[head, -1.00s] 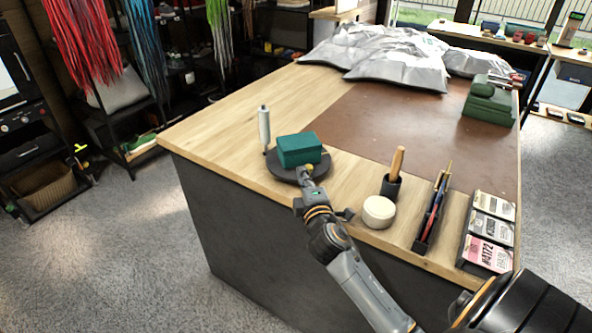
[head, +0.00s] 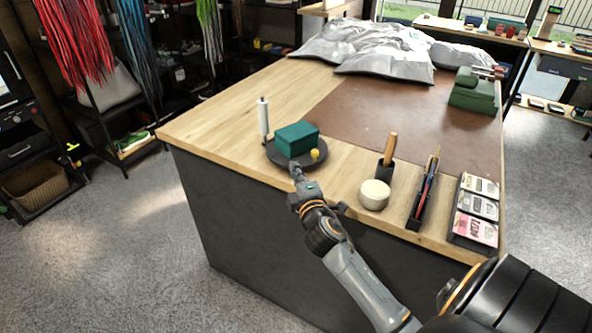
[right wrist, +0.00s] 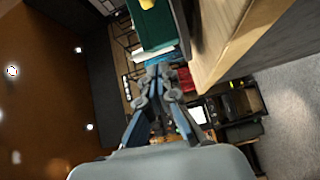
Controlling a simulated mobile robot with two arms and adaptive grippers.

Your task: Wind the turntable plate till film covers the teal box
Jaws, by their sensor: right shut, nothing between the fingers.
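The teal box (head: 297,138) sits on the dark round turntable plate (head: 279,159) near the table's front left. Its visible faces look bare; I cannot make out any film on it. A yellow knob (head: 315,155) stands on the plate's right side. A white film roll (head: 263,118) stands upright on a post behind the box, to its left. My right gripper (head: 296,169) is shut and empty at the plate's front rim, left of the knob; I cannot tell if it touches the plate. Its closed fingers show in the right wrist view (right wrist: 158,75). My left gripper is not in view.
Right of the plate are a round white tub (head: 374,194), a wooden-handled tool in a black holder (head: 385,170), a pen tray (head: 423,200) and a card rack (head: 474,212). Silver bags (head: 375,52) lie at the back. The wooden table (head: 205,122) is clear at left.

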